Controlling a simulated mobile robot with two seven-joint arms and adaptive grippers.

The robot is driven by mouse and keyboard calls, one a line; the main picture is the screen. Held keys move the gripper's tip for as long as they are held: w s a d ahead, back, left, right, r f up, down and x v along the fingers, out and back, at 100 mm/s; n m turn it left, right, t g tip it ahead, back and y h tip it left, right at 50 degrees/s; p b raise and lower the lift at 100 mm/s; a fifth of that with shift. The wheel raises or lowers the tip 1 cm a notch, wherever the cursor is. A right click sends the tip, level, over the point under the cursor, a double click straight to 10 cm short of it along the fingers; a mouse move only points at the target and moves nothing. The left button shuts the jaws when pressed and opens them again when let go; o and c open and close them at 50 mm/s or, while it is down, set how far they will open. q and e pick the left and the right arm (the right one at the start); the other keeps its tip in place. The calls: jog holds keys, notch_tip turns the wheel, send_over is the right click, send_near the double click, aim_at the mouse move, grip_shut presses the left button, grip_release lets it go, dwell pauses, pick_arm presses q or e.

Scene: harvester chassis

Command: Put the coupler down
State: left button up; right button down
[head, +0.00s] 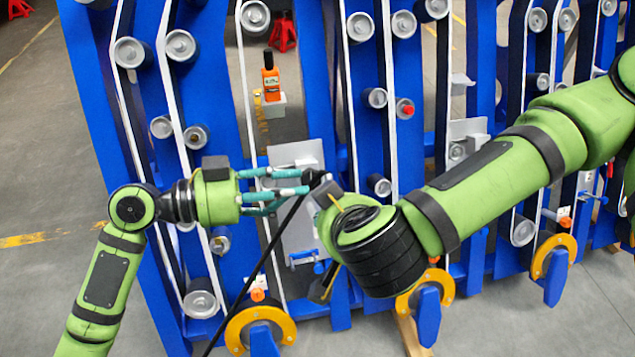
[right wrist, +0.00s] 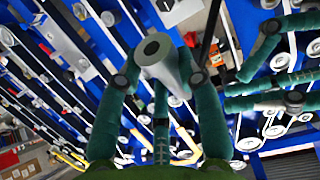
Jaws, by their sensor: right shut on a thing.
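A pale grey, tapered cylinder with a dark hole in its end, which looks like the coupler (right wrist: 158,52), is in the right wrist view. The fingers of my right gripper (right wrist: 160,85) are closed around it. In the head view my right wrist hides most of that gripper, and I cannot clearly make out the coupler. A black hose (head: 262,252) runs from the lower left up to the meeting place of the two grippers.
The blue harvester chassis (head: 92,70) with grey rollers and white belts fills the area ahead. A grey plate (head: 303,225) is behind the grippers. Yellow rings (head: 240,330) line the bottom. Open floor is at the left.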

jog(key=shift+r, duration=0.1)
jog(key=shift+d, duration=0.1)
jog(key=shift+d+r+m, duration=0.15)
jog(key=shift+r+m, duration=0.15)
jog(key=s+d+r+m+g+h, duration=0.1)
jog(key=s+d+r+m+h, duration=0.2)
jog(key=d+r+m+h, duration=0.4)
pick_arm(q)
jog(key=shift+v, duration=1.1)
pick_arm(e)
jog(key=w+a+m, duration=0.1)
jog(key=a, duration=0.2)
jog(key=w+a+r+m+g+h, duration=0.1)
jog(key=w+a+m, duration=0.1)
jog(key=a, duration=0.1)
jog(key=w+a+m+g, duration=0.1)
jog(key=w+a+m, duration=0.1)
jog(key=a, duration=0.1)
jog(key=shift+a+r+h, duration=0.15)
jog(key=shift+r+h, duration=0.05)
jog(key=shift+h, duration=0.2)
